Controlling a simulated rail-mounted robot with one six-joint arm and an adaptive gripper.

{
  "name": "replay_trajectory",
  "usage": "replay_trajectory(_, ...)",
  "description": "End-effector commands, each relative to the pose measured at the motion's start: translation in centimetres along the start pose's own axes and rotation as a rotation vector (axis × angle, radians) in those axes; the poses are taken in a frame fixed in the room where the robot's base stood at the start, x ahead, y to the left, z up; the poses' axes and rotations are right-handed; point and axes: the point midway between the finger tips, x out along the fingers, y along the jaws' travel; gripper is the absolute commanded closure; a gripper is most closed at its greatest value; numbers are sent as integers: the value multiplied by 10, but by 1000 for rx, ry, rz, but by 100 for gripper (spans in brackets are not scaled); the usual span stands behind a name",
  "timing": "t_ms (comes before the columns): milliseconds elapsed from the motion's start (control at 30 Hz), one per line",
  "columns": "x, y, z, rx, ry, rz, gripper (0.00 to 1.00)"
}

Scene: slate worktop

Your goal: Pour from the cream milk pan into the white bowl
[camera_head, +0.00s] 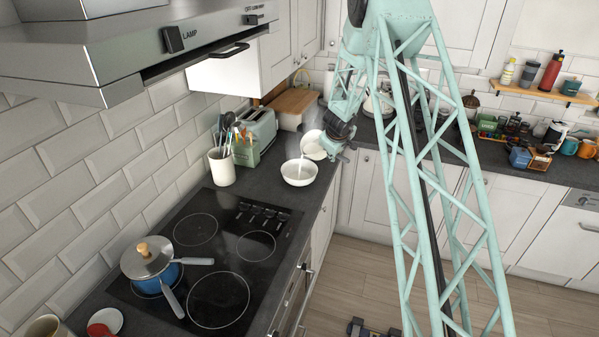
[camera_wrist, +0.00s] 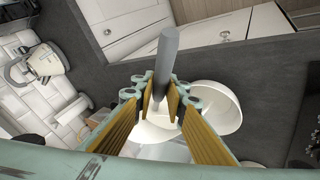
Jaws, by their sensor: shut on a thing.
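The cream milk pan (camera_head: 314,146) is held up and steeply tilted above the right side of the white bowl (camera_head: 298,175). A thin pale stream shows between the pan's lower rim and the bowl in the head view. The bowl stands upright on the dark worktop. My gripper (camera_head: 337,147) is at the pan's right. In the wrist view my gripper (camera_wrist: 160,98) is shut on the pan's grey handle (camera_wrist: 167,60), between its yellow-padded fingers. White rounded surfaces show beyond the fingers, partly hidden by them. The level inside the bowl cannot be told.
A green toaster (camera_head: 254,137) and a utensil crock (camera_head: 221,166) stand left of and behind the bowl. The black hob (camera_head: 215,260) lies in front, with a lidded blue pot (camera_head: 150,265) on it. The worktop's edge is close to the bowl's right.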

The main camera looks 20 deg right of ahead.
Motion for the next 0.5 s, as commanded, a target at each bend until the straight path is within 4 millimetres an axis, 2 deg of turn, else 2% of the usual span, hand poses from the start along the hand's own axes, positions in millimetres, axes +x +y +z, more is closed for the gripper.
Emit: replay_trajectory(500, -1, 1, 0, -15, 3, 41, 100)
